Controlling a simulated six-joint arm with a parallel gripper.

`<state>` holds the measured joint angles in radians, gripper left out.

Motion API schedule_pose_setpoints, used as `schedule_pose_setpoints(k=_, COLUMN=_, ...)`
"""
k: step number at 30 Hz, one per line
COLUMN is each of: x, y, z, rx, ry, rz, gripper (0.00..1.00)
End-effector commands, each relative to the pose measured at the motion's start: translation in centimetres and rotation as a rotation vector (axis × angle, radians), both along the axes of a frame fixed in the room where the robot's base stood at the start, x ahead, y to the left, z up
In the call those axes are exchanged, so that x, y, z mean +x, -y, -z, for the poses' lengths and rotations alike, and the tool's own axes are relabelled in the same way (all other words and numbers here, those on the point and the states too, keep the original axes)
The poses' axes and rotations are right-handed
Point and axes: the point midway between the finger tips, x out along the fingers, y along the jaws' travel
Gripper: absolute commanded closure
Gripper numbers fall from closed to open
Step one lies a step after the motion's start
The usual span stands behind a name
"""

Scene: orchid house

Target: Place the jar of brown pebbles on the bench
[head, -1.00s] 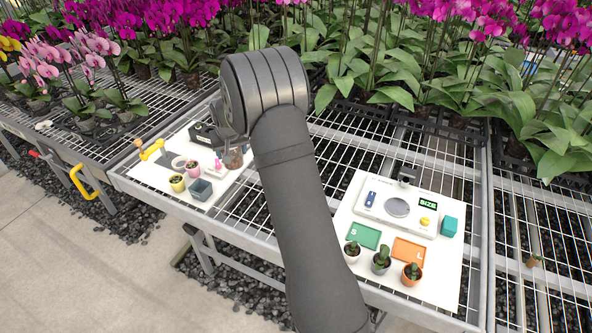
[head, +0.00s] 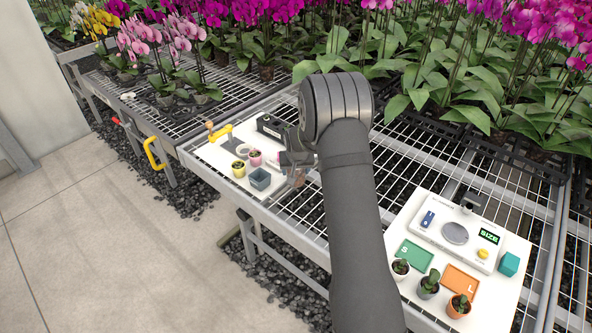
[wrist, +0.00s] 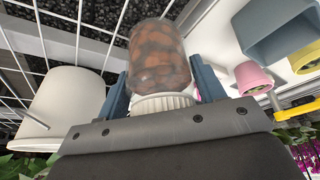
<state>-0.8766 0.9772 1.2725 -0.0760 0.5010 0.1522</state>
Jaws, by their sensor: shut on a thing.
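The jar of brown pebbles (wrist: 160,58) is clear with a white ribbed lid (wrist: 162,102). My gripper (wrist: 161,85) is shut on it near the lid, one blue-grey finger on each side. In the head view the jar (head: 298,178) shows small below my gripper (head: 294,162), partly hidden by it. The jar is near the right edge of the left white board (head: 212,155). The wire-mesh bench (head: 305,214) lies under and beside it. I cannot tell whether the jar's base touches the bench.
A blue-grey square pot (head: 260,179), a yellow pot (head: 238,169) and a pink pot (head: 255,158) stand left of the jar. A second board (head: 425,287) at right holds a scale (head: 455,233), trays and small potted plants. Orchids fill the back.

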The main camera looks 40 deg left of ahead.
Motion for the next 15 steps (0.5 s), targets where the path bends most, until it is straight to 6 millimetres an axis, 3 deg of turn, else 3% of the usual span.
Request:
schedule_pose_setpoints(k=4, x=0.03, y=-0.03, z=0.22, rx=0.001, ry=0.001, rz=0.0, gripper=0.74)
schedule_pose_setpoints(k=5, x=0.0, y=0.0, z=0.33, rx=0.0, ry=0.0, rz=0.0, gripper=0.35)
schedule_pose_setpoints(k=8, x=0.0, y=0.0, z=0.28, rx=0.0, ry=0.0, rz=0.0, gripper=0.16)
schedule_pose_setpoints(k=15, x=0.0, y=0.0, z=0.27, rx=0.0, ry=0.0, rz=0.0, gripper=0.16)
